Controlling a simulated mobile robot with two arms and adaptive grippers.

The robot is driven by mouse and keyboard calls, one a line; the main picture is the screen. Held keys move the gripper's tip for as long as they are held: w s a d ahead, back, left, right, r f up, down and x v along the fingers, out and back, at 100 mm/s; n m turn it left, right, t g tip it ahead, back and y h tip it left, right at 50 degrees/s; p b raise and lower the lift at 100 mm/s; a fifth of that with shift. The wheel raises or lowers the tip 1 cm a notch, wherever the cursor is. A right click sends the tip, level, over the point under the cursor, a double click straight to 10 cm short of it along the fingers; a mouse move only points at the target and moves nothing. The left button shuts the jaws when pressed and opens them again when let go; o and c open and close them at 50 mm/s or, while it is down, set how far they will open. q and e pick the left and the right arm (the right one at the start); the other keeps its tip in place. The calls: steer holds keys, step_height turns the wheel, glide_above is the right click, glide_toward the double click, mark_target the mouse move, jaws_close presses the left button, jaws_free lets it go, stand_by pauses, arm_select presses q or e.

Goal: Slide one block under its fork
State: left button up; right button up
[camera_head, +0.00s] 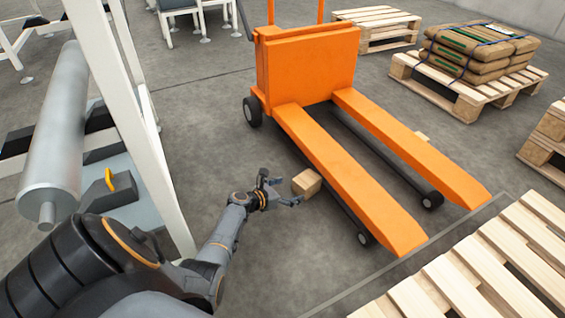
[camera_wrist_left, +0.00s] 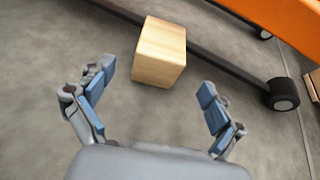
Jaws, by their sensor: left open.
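A wooden block (camera_head: 307,183) sits on the floor beside the near fork (camera_head: 345,175) of the orange pallet jack. It also shows in the left wrist view (camera_wrist_left: 160,52), just ahead of my fingers and close to the fork's dark underside bar. My left gripper (camera_head: 280,190) is open, low over the floor, with the block just beyond its fingertips; the wrist view shows the fingers (camera_wrist_left: 158,95) apart with nothing between them. A second block (camera_head: 421,136) shows partly beyond the far fork (camera_head: 410,150). My right gripper is not in view.
A wooden pallet (camera_head: 485,262) lies at the front right, near the fork tips. A pallet with stacked sacks (camera_head: 480,52) stands at the back right. A white frame with a grey roller (camera_head: 58,135) stands at the left.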

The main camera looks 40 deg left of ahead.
mark_target(308, 186)
arm_select(q)
steer(key=b+x, duration=0.6)
steer(key=x, duration=0.2)
steer(key=shift+w+f, duration=0.2)
steer(key=shift+f, duration=0.1)
steer(key=shift+w+d+f+b, duration=0.1)
steer(key=shift+w+d+b, duration=0.05)
steer(key=shift+w+b, duration=0.55)
steer(key=shift+c, duration=0.3)
steer(key=c, duration=1.4)
steer(key=shift+s+d+p, duration=0.1)
steer(key=shift+d+p, duration=0.3)
steer(key=shift+s+d, duration=0.15)
steer(key=shift+d, duration=0.05)
